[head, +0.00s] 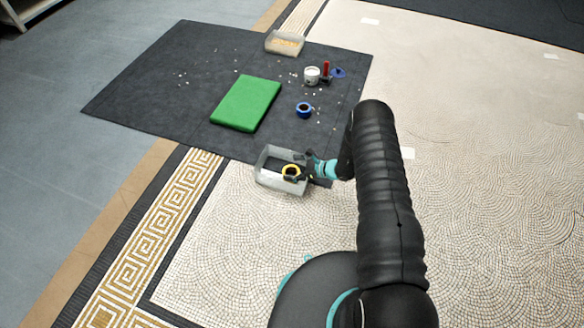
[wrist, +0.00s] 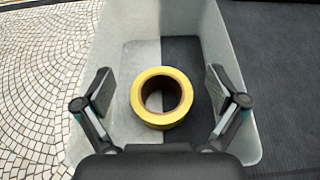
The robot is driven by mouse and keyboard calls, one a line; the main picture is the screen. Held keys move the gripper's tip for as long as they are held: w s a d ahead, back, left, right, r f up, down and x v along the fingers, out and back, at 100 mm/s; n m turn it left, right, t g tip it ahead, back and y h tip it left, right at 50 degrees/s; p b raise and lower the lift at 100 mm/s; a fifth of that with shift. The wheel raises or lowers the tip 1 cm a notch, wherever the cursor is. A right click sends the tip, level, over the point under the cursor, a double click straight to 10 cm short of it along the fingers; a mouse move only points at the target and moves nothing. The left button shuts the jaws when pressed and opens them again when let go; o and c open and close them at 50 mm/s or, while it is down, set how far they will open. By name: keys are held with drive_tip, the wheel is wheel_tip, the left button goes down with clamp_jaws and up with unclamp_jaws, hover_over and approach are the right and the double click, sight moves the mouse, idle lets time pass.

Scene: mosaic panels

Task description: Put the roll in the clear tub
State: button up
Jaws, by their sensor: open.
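The yellow roll (wrist: 161,119) of tape lies inside the clear tub (wrist: 81,142), with its dark inner core facing up. My gripper (wrist: 158,92) is open over the tub, with one finger on each side of the roll and a gap on both sides. In the head view the tub (head: 268,181) stands at the near edge of the dark mat. The roll (head: 291,169) shows there as a small yellow ring, partly covered by my gripper (head: 298,172).
On the dark mat (head: 150,95) lie a green pad (head: 246,103), a blue roll (head: 304,110), a white pot (head: 312,75) and small scattered bits. Mosaic floor to the right is open.

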drive_tip(key=shift+r+p, duration=0.4)
drive_tip(key=shift+r, duration=0.1)
drive_tip(key=shift+d+r+p, duration=0.25)
drive_tip(key=shift+r+p, duration=0.05)
drive_tip(key=v, duration=1.1)
drive_tip(key=s+a+r+n+g+h, duration=0.15)
drive_tip(key=r+n, duration=0.25)
drive_tip(key=r, duration=0.7)
drive_tip(key=s+r+n+g+h, duration=0.1)
drive_tip(key=s+r+n+g, duration=0.2)
drive_tip(key=r, duration=0.9)
drive_tip(key=s+r+n+h, duration=0.25)
drive_tip(key=r+n, duration=0.25)
drive_tip(key=r, duration=0.6)
drive_tip(key=s+d+r+n+t+h, duration=0.2)
drive_tip(key=s+d+r+n+h, duration=0.1)
drive_tip(key=s+r, duration=0.6)
drive_tip(key=s+d+r+n+t+h, duration=0.3)
drive_tip(key=s+r+n, duration=0.4)
drive_tip(key=s, duration=1)
wheel_tip(320, 180, up, 3)
drive_tip(key=shift+d+f+h, duration=0.15)
drive_tip(key=shift+d+h, duration=0.5)
drive_tip(key=shift+h, duration=0.25)
